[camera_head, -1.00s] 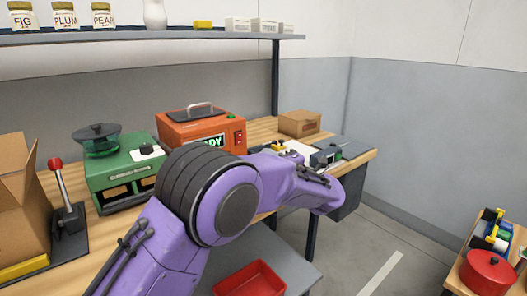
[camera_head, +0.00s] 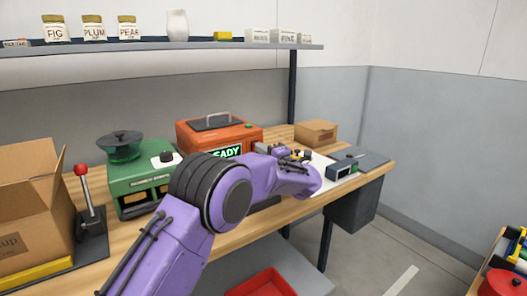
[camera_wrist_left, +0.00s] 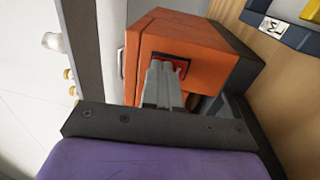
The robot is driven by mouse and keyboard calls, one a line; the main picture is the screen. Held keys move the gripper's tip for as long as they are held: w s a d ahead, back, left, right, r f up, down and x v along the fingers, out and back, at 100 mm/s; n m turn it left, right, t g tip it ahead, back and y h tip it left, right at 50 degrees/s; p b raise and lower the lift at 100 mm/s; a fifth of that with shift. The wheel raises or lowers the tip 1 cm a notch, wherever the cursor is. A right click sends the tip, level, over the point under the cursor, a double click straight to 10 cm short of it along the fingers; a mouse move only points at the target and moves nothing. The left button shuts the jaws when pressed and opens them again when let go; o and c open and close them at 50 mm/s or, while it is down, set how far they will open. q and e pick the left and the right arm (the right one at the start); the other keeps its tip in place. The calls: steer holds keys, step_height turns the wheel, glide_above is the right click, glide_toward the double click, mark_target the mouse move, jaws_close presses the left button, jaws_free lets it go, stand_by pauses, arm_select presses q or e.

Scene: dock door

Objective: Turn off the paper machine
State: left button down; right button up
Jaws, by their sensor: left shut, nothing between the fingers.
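The orange machine (camera_head: 190,136) stands on the wooden bench, with a grey lid handle on top and a lit display reading "READY", partly covered by my arm. In the left wrist view, the orange machine (camera_wrist_left: 160,35) shows a red switch (camera_wrist_left: 184,58) in a dark frame. My left gripper (camera_head: 262,148) is shut and empty at the machine's right front. In the left wrist view, its grey fingertips (camera_wrist_left: 165,66) overlap the switch's lower left part; I cannot tell whether they touch it. The switch's position is unclear. My right gripper is not in view.
A green machine (camera_head: 130,180) and a red-knobbed lever (camera_head: 90,205) stand to the left, beside an open carton (camera_head: 30,225). A small closed box (camera_head: 316,133) and a dark grey device (camera_head: 345,170) are to the right. A shelf (camera_head: 180,46) with jars runs above.

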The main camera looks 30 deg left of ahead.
arm_select(q)
steer(key=r+p, duration=0.1)
steer(key=h+p, duration=0.1)
steer(key=shift+w+a+r+p, duration=0.1)
steer(key=shift+a+r+p, duration=0.25)
steer(key=shift+p, duration=0.05)
steer(key=b+v, duration=0.1)
steer(key=v, duration=1.3)
steer(key=shift+d+r, duration=0.2)
steer(key=shift+r, duration=0.55)
steer(key=shift+w, duration=0.1)
